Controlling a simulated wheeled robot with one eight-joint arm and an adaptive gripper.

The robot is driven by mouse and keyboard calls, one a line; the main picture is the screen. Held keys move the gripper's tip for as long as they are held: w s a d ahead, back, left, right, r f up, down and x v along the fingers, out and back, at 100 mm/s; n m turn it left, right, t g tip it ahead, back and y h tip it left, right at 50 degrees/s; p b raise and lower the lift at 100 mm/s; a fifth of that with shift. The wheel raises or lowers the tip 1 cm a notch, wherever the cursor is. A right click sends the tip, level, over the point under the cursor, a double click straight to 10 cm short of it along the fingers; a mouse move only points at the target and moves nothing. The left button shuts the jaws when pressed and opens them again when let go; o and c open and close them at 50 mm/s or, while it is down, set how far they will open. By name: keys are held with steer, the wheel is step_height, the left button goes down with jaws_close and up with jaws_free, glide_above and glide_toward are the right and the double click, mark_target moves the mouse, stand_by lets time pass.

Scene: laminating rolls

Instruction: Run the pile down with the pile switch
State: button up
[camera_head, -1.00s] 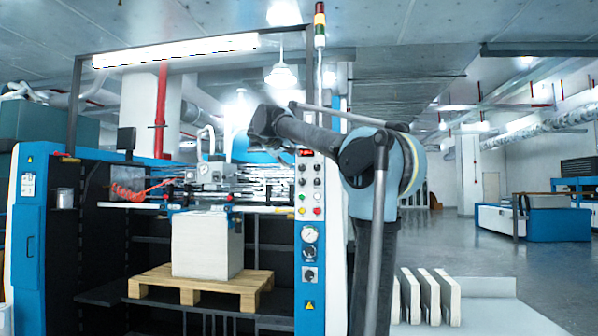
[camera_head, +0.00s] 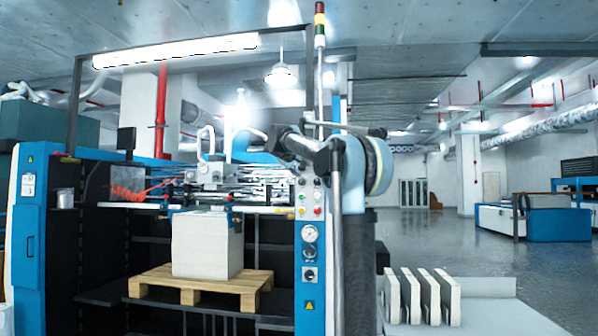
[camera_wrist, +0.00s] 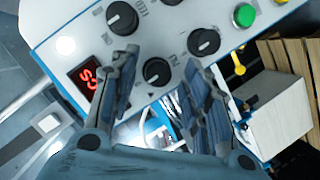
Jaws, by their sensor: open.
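The white pile (camera_head: 200,247) stands on a wooden pallet (camera_head: 165,276) in the machine's bay. The control panel (camera_head: 310,222) is the white and blue column right of it. In the wrist view the panel (camera_wrist: 75,40) is close and tilted, with a red display (camera_wrist: 88,76), several black rotary knobs, one between the fingers (camera_wrist: 157,72), and a green button (camera_wrist: 243,14). The small labels are too blurred to tell which knob is the pile switch. My gripper (camera_wrist: 160,62) is open and empty in front of the panel, fingers apart. Contact with a knob cannot be told.
A yellow knob (camera_wrist: 238,64) sits near the panel edge in the wrist view. Several white slabs (camera_head: 428,296) stand at right. The floor (camera_head: 430,245) beyond is open.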

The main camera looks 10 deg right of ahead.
jaws_close()
